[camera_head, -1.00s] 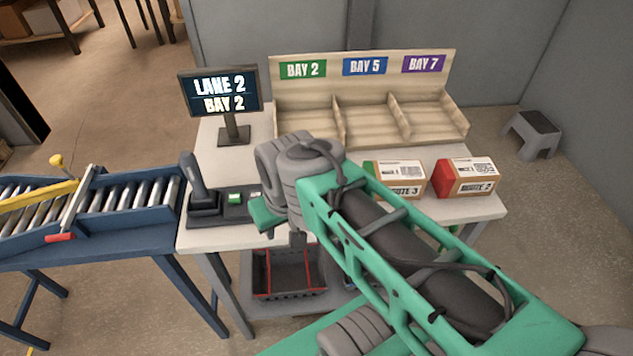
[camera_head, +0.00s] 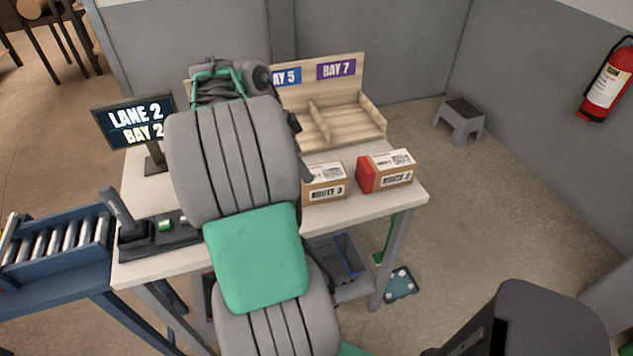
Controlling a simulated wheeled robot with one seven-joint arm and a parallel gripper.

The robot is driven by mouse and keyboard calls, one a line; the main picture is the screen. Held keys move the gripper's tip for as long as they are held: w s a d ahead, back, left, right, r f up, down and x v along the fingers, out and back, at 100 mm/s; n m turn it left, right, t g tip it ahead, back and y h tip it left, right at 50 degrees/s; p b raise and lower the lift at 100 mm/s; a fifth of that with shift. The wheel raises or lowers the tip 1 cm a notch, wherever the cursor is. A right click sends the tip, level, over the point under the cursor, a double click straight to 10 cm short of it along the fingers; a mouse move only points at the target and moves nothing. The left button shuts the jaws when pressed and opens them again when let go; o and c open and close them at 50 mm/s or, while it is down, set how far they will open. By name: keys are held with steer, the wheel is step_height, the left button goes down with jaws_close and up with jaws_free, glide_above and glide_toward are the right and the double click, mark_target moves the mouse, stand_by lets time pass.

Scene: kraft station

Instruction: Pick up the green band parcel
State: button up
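The ROUTE 3 parcel (camera_head: 325,184) is a brown box with a white label, standing on the white table. Its left end, where green showed earlier, is hidden behind my arm. My arm fills the middle of the view and covers the table left of this parcel. A dark part (camera_head: 306,168), probably the edge of my gripper, shows beside the parcel's left end. The fingertips are hidden, so I cannot tell if they touch the parcel or are open. The ROUTE 2 parcel (camera_head: 386,170) with a red end stands to the right.
A wooden bay rack (camera_head: 345,120) stands behind the parcels. A screen (camera_head: 134,120) reading LANE 2, BAY 2 and a scanner stand (camera_head: 125,225) are at left, beside a roller conveyor (camera_head: 52,245). A step stool (camera_head: 460,120) and fire extinguisher (camera_head: 606,80) are at right.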

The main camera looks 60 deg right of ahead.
mark_target(316, 173)
steer(key=shift+o, duration=0.3)
steer(key=shift+m, duration=0.4)
steer(key=x, duration=0.2)
steer(key=s+x, duration=0.1)
steer(key=x, duration=0.2)
steer(key=d+x, duration=0.1)
steer(key=x, duration=0.2)
steer(key=shift+s+r, duration=0.2)
steer(key=shift+r, duration=0.1)
steer(key=c, duration=1.8)
steer(key=shift+c, duration=0.3)
steer(key=shift+r, duration=0.2)
